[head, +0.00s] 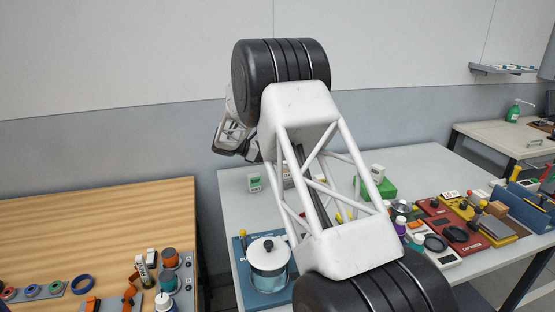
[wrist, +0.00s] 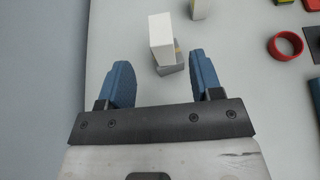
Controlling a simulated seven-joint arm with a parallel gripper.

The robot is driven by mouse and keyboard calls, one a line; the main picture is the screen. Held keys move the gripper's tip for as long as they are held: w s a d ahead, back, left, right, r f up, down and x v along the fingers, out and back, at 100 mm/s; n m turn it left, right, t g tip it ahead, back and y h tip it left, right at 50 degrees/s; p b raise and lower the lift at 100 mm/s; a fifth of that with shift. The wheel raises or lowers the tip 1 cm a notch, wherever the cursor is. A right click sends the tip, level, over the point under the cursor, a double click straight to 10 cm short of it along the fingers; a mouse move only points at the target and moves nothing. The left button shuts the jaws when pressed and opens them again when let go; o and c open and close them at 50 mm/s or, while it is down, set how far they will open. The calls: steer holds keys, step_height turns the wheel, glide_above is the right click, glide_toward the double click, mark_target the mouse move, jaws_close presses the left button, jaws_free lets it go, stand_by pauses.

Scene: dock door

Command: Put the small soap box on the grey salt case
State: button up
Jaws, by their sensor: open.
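My gripper (wrist: 165,82) is open and empty, its two blue fingers apart above the pale table. In the head view my gripper (head: 230,140) is partly hidden behind my arm. In the wrist view a white box (wrist: 161,35) stands just beyond the fingertips, roughly in line with the gap, with a grey part (wrist: 171,69) at its lower end. I cannot tell whether that part is a separate thing. A second pale box (wrist: 201,9) is at the top edge. I cannot tell which is the soap box or the salt case.
A red ring (wrist: 286,46) lies at right in the wrist view. In the head view a glass pot (head: 269,262) stands at front left, and a white box sits on a green block (head: 386,187). Red trays (head: 455,228) crowd the right. My arm hides the middle.

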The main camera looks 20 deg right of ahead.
steer(key=shift+v, duration=1.5)
steer(key=shift+r, duration=0.1)
steer(key=s+d+r+m+y, duration=0.1)
steer(key=s+r+m+y, duration=0.45)
steer(key=s, duration=0.95)
steer(key=s+d+r+m+y, duration=0.1)
steer(key=s+r+m, duration=0.2)
steer(key=s+r, duration=0.95)
steer(key=s+a+f+m+t+y, duration=0.1)
steer(key=s+f+m+y, duration=0.1)
steer(key=s, duration=1)
steer(key=s+a+f+m+y, duration=0.2)
steer(key=s+f+m, duration=0.1)
steer(key=s, duration=1)
steer(key=s+a+f+m+t+y, duration=0.1)
steer(key=s+m, duration=0.3)
steer(key=s, duration=0.9)
steer(key=shift+a+f+m+t+y, duration=0.35)
steer(key=shift+f+y, duration=0.3)
steer(key=shift+f, duration=0.15)
